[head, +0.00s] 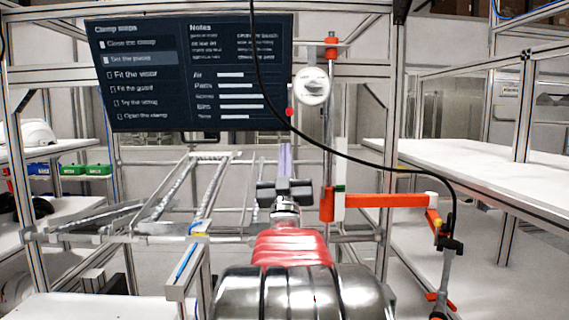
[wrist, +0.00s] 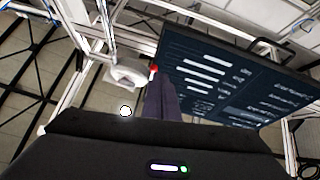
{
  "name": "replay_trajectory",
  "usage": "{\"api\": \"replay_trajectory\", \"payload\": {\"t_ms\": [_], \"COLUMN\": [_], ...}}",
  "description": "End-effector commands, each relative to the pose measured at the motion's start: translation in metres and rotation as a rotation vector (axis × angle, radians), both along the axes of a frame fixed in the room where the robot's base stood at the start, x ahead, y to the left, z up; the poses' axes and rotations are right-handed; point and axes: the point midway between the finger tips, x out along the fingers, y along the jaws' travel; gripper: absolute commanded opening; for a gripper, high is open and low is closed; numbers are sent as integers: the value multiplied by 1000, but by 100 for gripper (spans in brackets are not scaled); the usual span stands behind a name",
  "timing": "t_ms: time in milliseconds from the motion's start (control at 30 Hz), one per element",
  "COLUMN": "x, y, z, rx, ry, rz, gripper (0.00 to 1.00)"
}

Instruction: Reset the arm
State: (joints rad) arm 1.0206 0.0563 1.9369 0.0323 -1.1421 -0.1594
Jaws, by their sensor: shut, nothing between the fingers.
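My gripper (head: 285,148) is at the centre of the head view, its fingers pointing up and away from me, below the lower right corner of the dark screen. The fingers are together with nothing between them. In the wrist view the shut fingers (wrist: 160,78) stand above the dark gripper body, in front of the screen's edge. My arm stretches forward from the bottom of the head view, clear of the benches as far as I can see.
The screen (head: 190,75) hangs at upper left. A post on the right carries a white round part (head: 312,86) and an orange bracket (head: 385,201). A black cable (head: 350,152) droops to a hanging tool (head: 441,265). White benches (head: 480,175) stand right; a white helmet shell (head: 38,133) sits left.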

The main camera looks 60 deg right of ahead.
Motion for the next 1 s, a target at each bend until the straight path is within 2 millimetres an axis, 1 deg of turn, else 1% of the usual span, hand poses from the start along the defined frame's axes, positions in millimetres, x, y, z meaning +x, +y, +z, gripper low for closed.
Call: {"api": "replay_trajectory", "payload": {"t_ms": [33, 100, 200, 900, 1000], "x": [0, -1, -1, 0, 2], "y": [1, 3, 4, 5, 3], "z": [-7, -13, -18, -19, -23], "rx": [2, 1, 1, 1, 20], "ry": [2, 0, 0, -1, 6], "rz": [0, 1, 1, 4, 9], "gripper": [0, 0, 0, 0, 0]}}
